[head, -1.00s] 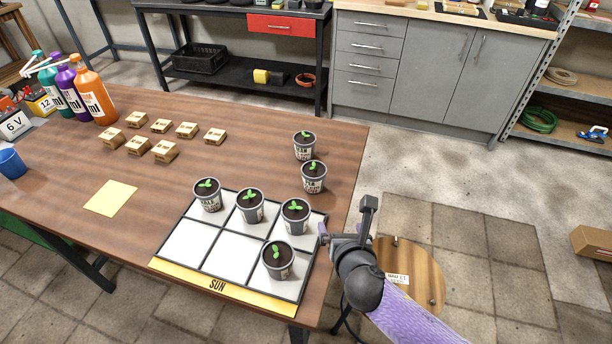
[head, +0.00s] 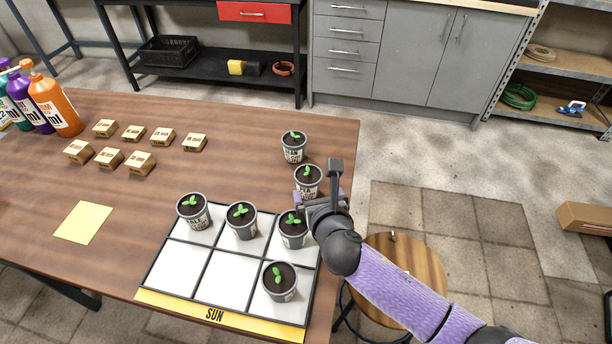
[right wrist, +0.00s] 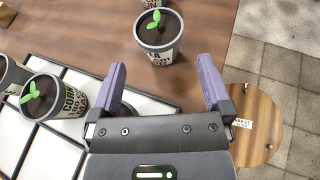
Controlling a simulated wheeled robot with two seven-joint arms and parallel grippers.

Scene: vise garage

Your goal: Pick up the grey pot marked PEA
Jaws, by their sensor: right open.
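A grey pot with a green seedling (head: 308,183) stands on the wooden table, off the tray, near its right edge. In the right wrist view this pot (right wrist: 160,50) shows a label ending in "A", partly cut off; it may be the PEA pot. My right gripper (head: 319,188) is open and empty, just in front of this pot. In the right wrist view its two purple fingers (right wrist: 162,72) point at the pot, which stands just beyond the tips, roughly between them. My left gripper is not in view.
Another seedling pot (head: 293,150) stands behind. The white-squared SUN tray (head: 177,268) holds several pots; one pot (head: 292,233) is close left of my right gripper. A round stool (head: 425,262) stands right.

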